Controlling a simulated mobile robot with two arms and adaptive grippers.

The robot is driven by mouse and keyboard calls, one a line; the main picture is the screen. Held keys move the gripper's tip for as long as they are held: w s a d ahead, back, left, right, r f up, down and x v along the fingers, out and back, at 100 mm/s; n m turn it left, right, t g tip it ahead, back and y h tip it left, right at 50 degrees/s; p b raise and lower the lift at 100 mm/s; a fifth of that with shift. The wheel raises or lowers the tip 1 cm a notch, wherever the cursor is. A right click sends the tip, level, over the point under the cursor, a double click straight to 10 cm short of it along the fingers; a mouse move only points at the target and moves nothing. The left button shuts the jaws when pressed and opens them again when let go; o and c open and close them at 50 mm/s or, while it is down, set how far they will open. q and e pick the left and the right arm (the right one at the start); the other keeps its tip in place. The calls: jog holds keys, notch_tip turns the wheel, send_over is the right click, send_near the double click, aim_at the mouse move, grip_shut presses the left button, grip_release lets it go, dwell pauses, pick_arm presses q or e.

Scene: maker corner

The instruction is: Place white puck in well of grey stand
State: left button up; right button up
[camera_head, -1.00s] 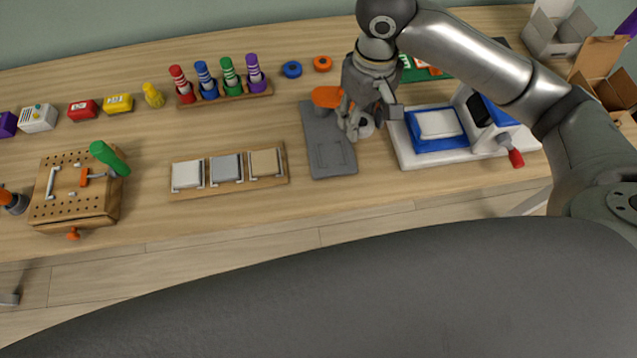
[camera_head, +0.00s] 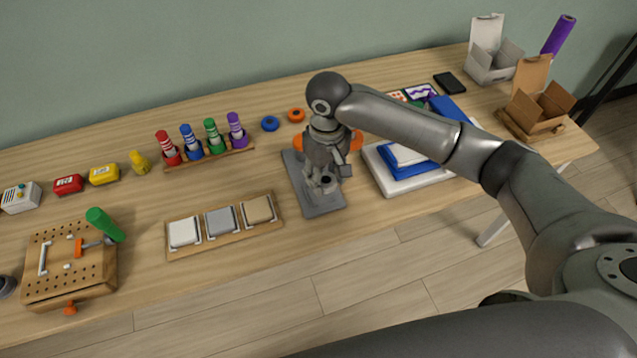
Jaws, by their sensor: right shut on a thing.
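The grey stand (camera_head: 300,178) is a flat slab on the middle of the table, with an orange part at its back. My right gripper (camera_head: 324,188) is over the stand's front half, pointing down, shut on the white puck (camera_head: 327,186). The puck is small and pale, mostly covered by the fingers. The gripper also covers the middle of the stand, so the well is hidden. I cannot tell whether the puck touches the stand. My left gripper is not in view.
A wooden board with three tiles (camera_head: 222,222) lies to the left. Marker holder (camera_head: 210,158) and blue and orange rings (camera_head: 270,123) sit behind. Open cartons (camera_head: 540,110) are far right.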

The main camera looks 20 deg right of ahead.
jog(key=w+f, duration=0.1)
jog(key=w+a+f, duration=0.1)
jog(key=f, duration=0.1)
jog(key=shift+w, duration=0.15)
jog(key=shift+d+f, duration=0.1)
jog(key=shift+f, duration=1.4)
jog(key=o, duration=0.9)
jog(key=shift+f, duration=0.15)
jog(key=shift+o, duration=0.2)
notch_tip(320, 180, up, 12)
jog(key=shift+r, duration=0.2)
